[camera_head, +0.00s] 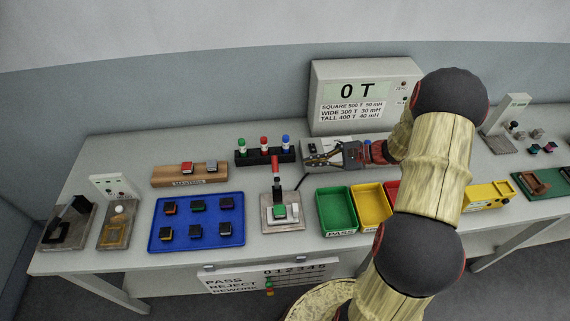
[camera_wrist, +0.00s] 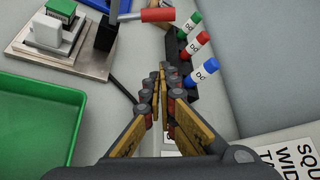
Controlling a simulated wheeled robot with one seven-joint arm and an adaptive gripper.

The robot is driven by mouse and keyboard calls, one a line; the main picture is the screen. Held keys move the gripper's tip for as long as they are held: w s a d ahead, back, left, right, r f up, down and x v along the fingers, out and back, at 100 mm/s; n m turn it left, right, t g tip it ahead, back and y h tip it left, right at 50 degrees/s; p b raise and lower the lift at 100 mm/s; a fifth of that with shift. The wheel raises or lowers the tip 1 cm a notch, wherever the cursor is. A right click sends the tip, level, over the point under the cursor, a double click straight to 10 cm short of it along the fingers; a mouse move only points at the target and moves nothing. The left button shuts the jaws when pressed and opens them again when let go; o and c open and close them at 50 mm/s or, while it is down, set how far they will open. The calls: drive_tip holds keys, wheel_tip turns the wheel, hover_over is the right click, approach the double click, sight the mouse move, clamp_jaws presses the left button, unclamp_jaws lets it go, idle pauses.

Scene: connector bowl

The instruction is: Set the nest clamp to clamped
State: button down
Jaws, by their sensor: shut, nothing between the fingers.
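The nest clamp has a red handle (camera_head: 276,166) that stands up above a grey metal base (camera_head: 285,226) at the middle of the bench. In the wrist view the red handle (camera_wrist: 158,15) is at the top, beyond the fingertips. A green-topped block (camera_head: 280,211) sits on the base in front of the handle, and it also shows in the wrist view (camera_wrist: 61,10). My gripper (camera_head: 309,161) is shut and empty, to the right of the handle and apart from it. In the wrist view its fingertips (camera_wrist: 163,76) lie close together.
A black rack with green, red and blue capped bottles (camera_head: 264,147) stands behind the clamp, close to my fingers. A green bin (camera_head: 337,210) and a yellow bin (camera_head: 371,205) are right of the clamp. A blue tray (camera_head: 180,238) with several blocks lies left. A meter (camera_head: 345,75) stands behind.

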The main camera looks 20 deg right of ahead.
sight(275, 168)
drive_tip(key=shift+a, duration=0.15)
drive_tip(key=b+x, duration=0.2)
drive_tip(key=x, duration=0.7)
drive_tip(key=shift+w+a+f, duration=0.2)
drive_tip(key=shift+a, duration=0.05)
drive_tip(key=r, duration=0.1)
drive_tip(key=s+a+r, duration=0.1)
drive_tip(key=shift+s+r, duration=0.15)
drive_tip(key=shift+r, duration=0.15)
drive_tip(key=shift+s+a+r, duration=0.2)
drive_tip(key=shift+a+r, duration=0.05)
drive_tip(key=shift+r, duration=0.1)
drive_tip(key=shift+d+b, duration=0.15)
drive_tip(key=shift+b, duration=0.3)
drive_tip(key=shift+s+r+n+t+b, duration=0.1)
drive_tip(key=shift+r+n+t+b, duration=0.2)
drive_tip(key=shift+n+b, duration=0.1)
